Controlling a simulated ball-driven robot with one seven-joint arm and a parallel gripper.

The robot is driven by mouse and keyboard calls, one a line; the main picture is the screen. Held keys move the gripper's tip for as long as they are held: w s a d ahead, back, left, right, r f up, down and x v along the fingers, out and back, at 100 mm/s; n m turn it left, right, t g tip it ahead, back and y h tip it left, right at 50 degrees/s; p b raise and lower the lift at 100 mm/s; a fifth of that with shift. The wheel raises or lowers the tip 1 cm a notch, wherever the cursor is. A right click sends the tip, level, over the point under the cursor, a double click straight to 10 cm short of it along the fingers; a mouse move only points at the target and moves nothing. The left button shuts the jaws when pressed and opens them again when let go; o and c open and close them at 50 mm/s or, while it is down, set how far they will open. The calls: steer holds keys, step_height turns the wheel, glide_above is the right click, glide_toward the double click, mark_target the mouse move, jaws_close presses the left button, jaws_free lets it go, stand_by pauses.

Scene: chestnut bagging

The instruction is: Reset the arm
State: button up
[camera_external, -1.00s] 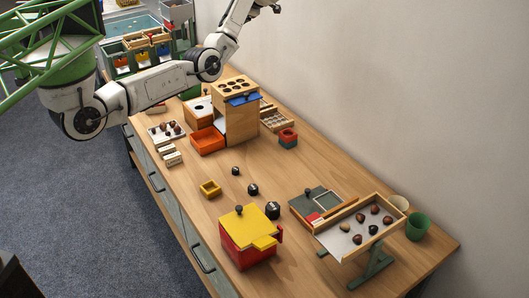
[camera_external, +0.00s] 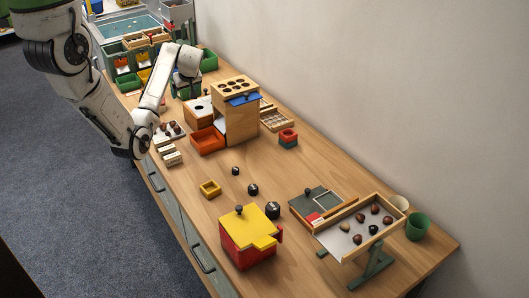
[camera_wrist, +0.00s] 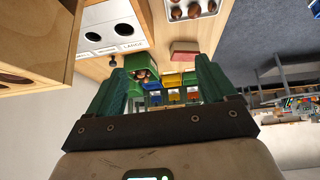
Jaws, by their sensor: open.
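My gripper (camera_wrist: 161,88) is open in the wrist view, with a green padded finger on each side and a dark crossbar below. No object is held between the fingers. A green bin (camera_wrist: 138,62) with brown chestnuts shows beyond them. In the external view my arm bends down at the left and back up to the wrist, so my gripper (camera_external: 187,88) is over the far left part of the wooden table (camera_external: 208,265). Its fingertips are too small there to make out clearly.
A tall wooden box with holes (camera_external: 236,110) and an orange tray (camera_external: 207,141) stand right of my gripper. A chestnut tray (camera_external: 160,137) is near the left edge. Coloured bins (camera_external: 124,82) stand behind. A red and yellow box (camera_external: 247,250) and a tilted chestnut tray (camera_external: 331,238) are nearer.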

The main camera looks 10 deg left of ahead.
steer(key=s+d+f+m+g+h+p, duration=0.1)
steer(key=s+d+m, duration=0.1)
steer(key=s, duration=0.9)
steer(key=s+d+f+m+g+h+p, duration=0.1)
steer(key=s+m, duration=0.3)
steer(key=s, duration=0.7)
steer(key=s+d+f+m+g+h+p, duration=0.1)
steer(key=s+d+m+g+h+p, duration=0.1)
steer(key=s, duration=0.9)
steer(key=shift+d+f+m+h+p, duration=0.3)
steer(key=shift+d+m+p, duration=0.05)
steer(key=shift+m+p, duration=0.25)
